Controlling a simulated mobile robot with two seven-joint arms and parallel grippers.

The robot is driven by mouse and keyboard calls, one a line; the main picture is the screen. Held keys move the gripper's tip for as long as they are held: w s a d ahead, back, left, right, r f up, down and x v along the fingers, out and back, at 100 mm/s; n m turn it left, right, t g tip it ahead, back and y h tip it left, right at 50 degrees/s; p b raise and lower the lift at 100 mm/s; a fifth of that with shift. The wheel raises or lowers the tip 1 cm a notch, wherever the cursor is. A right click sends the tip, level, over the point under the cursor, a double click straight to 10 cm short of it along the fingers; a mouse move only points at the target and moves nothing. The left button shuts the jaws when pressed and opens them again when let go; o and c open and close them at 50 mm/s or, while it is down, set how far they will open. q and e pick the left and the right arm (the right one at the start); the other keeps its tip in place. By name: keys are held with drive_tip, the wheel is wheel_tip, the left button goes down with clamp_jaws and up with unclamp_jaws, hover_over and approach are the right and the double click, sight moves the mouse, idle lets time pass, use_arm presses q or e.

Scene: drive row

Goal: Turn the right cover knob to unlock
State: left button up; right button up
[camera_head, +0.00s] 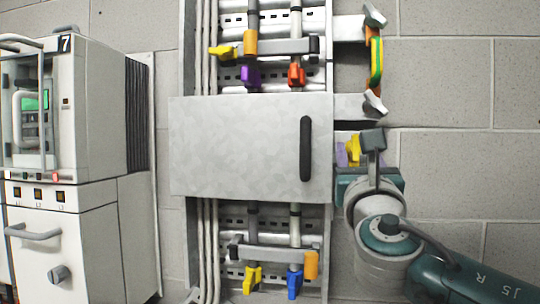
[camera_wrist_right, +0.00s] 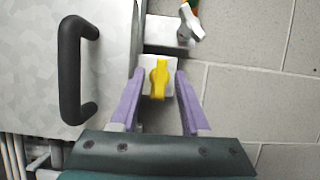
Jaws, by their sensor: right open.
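The cover is a grey metal panel (camera_head: 235,150) with a black vertical handle (camera_head: 306,149); it lies flat across the middle of the cabinet. A yellow knob (camera_head: 353,148) on a light bracket sits just right of the cover's edge; it also shows in the right wrist view (camera_wrist_right: 159,78), upright in line with the fingers. My right gripper (camera_wrist_right: 158,92) is open, its purple fingers on either side of the knob with gaps visible. In the head view my right gripper (camera_head: 357,157) partly hides the bracket. My left gripper is not in view.
A silver knob (camera_wrist_right: 190,22) sits above the yellow one, by a green-yellow cable (camera_head: 376,60). Coloured clamps, such as a purple one (camera_head: 250,76) and a blue one (camera_head: 294,284), line the cabinet. A white machine (camera_head: 85,130) stands left. The block wall at right is bare.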

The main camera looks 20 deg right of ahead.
drive_tip(key=b+v, duration=0.4)
drive_tip(key=v, duration=0.6)
drive_tip(key=s+f+m+g+y, duration=0.2)
drive_tip(key=s+f+m+g, duration=0.1)
drive_tip(key=f+m, duration=0.35)
drive_tip(key=s+d+f+m+g+y, duration=0.1)
drive_tip(key=s+f+m+g, duration=0.35)
drive_tip(key=f, duration=0.25)
drive_tip(key=s+f+m+g+y, duration=0.2)
drive_tip(key=s+f+m, duration=0.1)
drive_tip(key=f+m, duration=0.3)
drive_tip(key=s+a+f+m+g+y, duration=0.4)
drive_tip(key=s+a+f+m, duration=0.15)
drive_tip(key=s, duration=0.25)
drive_tip(key=s+a+f+m+g+y, duration=0.2)
drive_tip(key=s+a+m+g+y, duration=0.15)
drive_tip(key=s+m, duration=0.3)
wheel_tip(320, 180, up, 17)
drive_tip(key=n+t+p, duration=0.1)
drive_tip(key=p, duration=1.6)
drive_tip(key=shift+a+h+p, duration=0.2)
drive_tip(key=shift+h+p, duration=0.15)
drive_tip(key=shift+p, duration=0.05)
